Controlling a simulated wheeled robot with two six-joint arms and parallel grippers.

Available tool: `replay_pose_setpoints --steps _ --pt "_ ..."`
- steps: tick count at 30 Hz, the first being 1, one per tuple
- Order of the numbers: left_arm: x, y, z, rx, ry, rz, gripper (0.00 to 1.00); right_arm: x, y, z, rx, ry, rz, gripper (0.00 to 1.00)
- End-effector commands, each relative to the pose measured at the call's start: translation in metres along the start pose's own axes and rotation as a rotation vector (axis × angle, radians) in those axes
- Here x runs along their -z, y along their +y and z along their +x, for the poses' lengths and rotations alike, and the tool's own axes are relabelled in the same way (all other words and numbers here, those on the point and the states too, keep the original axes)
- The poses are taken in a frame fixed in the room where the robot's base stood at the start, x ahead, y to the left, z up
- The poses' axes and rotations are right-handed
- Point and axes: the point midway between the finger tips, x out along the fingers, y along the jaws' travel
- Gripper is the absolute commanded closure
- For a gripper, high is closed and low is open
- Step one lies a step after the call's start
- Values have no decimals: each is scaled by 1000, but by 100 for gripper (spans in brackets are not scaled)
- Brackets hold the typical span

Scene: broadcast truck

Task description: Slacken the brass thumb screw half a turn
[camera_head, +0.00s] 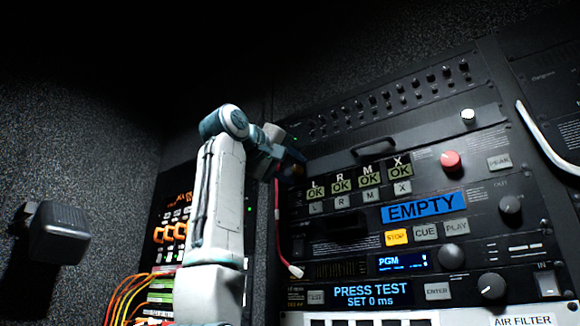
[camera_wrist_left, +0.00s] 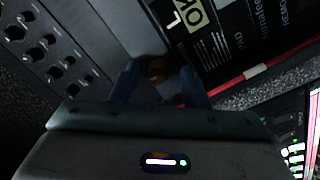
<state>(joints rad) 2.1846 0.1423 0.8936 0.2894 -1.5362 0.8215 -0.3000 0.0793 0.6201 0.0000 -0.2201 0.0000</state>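The brass thumb screw (camera_wrist_left: 157,70) shows in the left wrist view as a small dark-gold round head at the end of a grey panel. My left gripper (camera_wrist_left: 158,76) has its two blue-grey fingers apart, one on each side of the screw, with dark gaps visible between. I cannot tell how deep the screw sits between them. In the head view my left gripper (camera_head: 292,158) is at the left edge of the rack, beside the L OK tile, and the screw is mostly hidden in shadow there. My right gripper is not in view.
A red cable (camera_head: 277,220) hangs below my left gripper, its pale plug (camera_head: 296,271) free. A silver knob (camera_head: 468,115) sits at the panel's right end. A black handle (camera_head: 374,144), red button (camera_head: 450,160) and EMPTY display (camera_head: 423,207) are on the rack.

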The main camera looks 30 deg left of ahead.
Motion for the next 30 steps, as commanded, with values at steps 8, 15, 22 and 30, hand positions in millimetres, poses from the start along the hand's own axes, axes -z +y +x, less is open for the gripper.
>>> replay_pose_setpoints --steps 8,15,22,30 --pt "0 0 -8 -3 4 0 59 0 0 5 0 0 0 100" --pt "-2 -3 -51 -5 6 0 59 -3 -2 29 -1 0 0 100" --pt "-1 -2 -92 -3 3 0 59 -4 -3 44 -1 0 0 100" --pt "0 0 -108 0 0 0 59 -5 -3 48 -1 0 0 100"
